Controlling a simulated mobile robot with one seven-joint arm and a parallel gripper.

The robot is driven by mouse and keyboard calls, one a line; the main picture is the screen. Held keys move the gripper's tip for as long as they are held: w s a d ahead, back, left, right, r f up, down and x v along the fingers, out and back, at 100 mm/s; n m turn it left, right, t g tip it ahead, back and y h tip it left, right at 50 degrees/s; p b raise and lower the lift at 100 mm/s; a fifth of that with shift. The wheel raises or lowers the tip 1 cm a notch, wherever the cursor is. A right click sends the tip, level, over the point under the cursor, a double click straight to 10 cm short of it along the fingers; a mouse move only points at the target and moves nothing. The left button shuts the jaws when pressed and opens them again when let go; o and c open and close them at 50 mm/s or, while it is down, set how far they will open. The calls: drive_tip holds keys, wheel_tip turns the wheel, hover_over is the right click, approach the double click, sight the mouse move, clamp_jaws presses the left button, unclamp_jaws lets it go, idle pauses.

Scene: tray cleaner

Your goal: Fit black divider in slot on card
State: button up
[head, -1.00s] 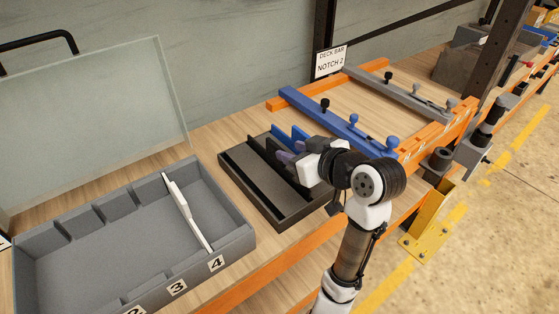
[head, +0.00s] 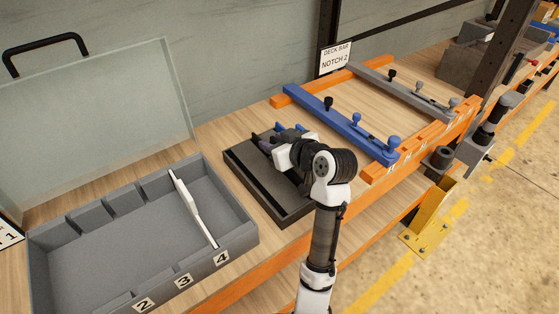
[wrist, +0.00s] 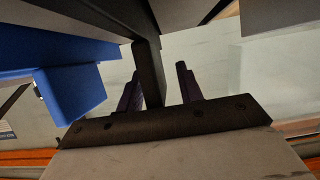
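My gripper (head: 276,140) is low over a dark shallow tray (head: 284,215), and my wrist hides part of the tray. In the wrist view, its two purple fingers (wrist: 158,70) stand apart on either side of a dark upright bar (wrist: 150,78), which looks like the black divider. A gap shows on the bar's right; I cannot tell whether the left finger touches it. The grey slotted bin (head: 235,244) has slot labels 2, 3 and 4. A card (head: 8,234) at the left edge is cut off and shows a "1".
A white divider (head: 190,207) stands in the grey bin near label 4. Blue parts show beside my fingers, and a blue block (wrist: 70,92) in the wrist view. A clear panel (head: 95,120) stands behind the bin. A card reading "DECK BAR NOTCH 2" (head: 335,58) and a blue bar (head: 340,122) are right.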

clamp_jaws()
drive_tip(key=shift+r, duration=0.15)
